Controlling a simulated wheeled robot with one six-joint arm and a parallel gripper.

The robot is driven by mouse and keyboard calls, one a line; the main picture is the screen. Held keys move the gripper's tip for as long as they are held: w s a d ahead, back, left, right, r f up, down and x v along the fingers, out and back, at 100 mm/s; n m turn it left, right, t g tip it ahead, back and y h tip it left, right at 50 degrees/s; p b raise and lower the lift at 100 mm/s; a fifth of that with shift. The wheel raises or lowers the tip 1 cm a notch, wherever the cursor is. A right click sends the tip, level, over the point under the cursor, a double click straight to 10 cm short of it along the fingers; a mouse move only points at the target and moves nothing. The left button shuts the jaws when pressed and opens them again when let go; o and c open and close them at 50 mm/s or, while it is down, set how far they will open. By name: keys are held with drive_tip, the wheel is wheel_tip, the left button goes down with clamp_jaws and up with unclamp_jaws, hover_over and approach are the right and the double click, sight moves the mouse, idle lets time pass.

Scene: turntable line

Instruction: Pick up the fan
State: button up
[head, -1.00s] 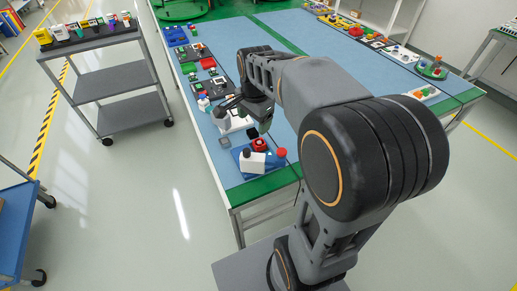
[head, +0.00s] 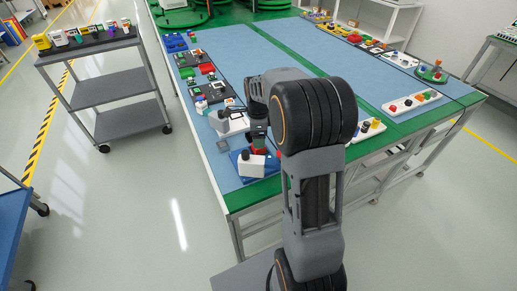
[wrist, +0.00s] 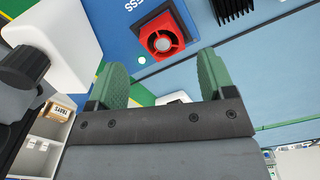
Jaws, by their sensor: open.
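The fan is a red square housing with a dark round centre, and it shows in the wrist view (wrist: 163,36) on a blue board (wrist: 120,28). My gripper (wrist: 162,80) has two green fingertips spread apart with nothing between them. The fan lies just beyond the fingertips and apart from them. In the head view my gripper (head: 258,138) is over the near left end of the table, mostly hidden by my arm. A bit of red shows below it, but I cannot tell there whether it is the fan.
A white block (wrist: 62,38) with a dark knob is close on the left in the wrist view. A black finned part (wrist: 233,9) is right of the fan. A white device (head: 230,123) stands near my gripper. The blue tabletop (head: 225,65) is largely clear in the middle.

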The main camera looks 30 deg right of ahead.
drive_tip(key=shift+w+d+f, duration=0.1)
drive_tip(key=shift+f, duration=2.6)
drive_tip(key=c, duration=0.9)
drive_tip(key=shift+r, duration=0.15)
